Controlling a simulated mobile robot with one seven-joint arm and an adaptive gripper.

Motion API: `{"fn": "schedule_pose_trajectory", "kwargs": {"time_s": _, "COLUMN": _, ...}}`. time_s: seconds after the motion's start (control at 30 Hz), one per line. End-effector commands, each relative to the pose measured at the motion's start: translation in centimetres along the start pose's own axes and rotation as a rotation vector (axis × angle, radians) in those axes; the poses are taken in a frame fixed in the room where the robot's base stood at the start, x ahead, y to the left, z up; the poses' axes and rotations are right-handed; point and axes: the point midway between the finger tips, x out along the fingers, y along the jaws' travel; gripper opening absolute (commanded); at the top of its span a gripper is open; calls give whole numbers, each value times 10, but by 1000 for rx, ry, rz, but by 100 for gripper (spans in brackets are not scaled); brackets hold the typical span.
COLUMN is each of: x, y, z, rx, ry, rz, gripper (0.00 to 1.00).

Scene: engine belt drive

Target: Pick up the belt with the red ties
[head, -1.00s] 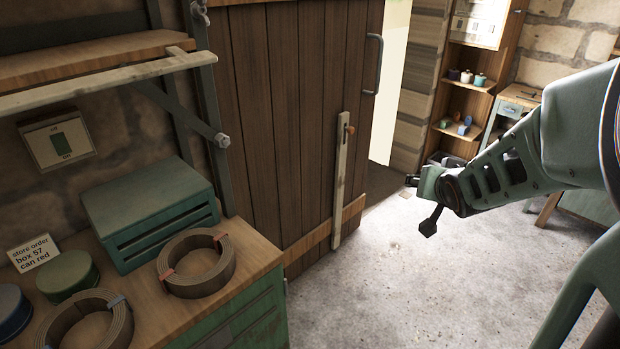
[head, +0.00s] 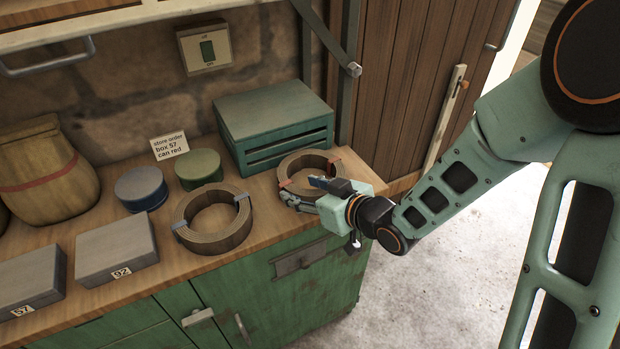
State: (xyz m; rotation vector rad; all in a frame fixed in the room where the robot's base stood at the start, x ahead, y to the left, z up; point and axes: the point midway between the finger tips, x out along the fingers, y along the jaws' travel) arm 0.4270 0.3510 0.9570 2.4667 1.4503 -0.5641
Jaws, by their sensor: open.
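The belt with the red ties (head: 304,161) is a brown coil lying on the wooden counter, in front of the green slatted box. One red tie shows at its left edge, and its front right part is hidden by my gripper. My gripper (head: 312,192) is open at the front right of this coil, its fingers pointing left at the coil's near side. I cannot tell whether they touch it. A second brown coil with blue-grey ties (head: 212,218) lies to the left, apart from my gripper.
The green slatted box (head: 274,120) stands behind the coil. A green can (head: 200,169), a blue can (head: 141,187), grey boxes marked 92 (head: 116,250) and 57 (head: 30,280), and a sack (head: 45,175) stand left on the counter (head: 165,290). A metal bracket (head: 325,37) hangs above.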

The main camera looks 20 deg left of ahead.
Motion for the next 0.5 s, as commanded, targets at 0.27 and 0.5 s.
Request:
{"fn": "schedule_pose_trajectory", "kwargs": {"time_s": 0.27, "x": 22, "y": 0, "z": 0, "rx": 0, "ry": -1, "rz": 0, "gripper": 49}}
{"fn": "schedule_pose_trajectory", "kwargs": {"time_s": 0.5, "x": 55, "y": 2, "z": -1, "rx": 1, "ry": -2, "rz": 0, "gripper": 49}}
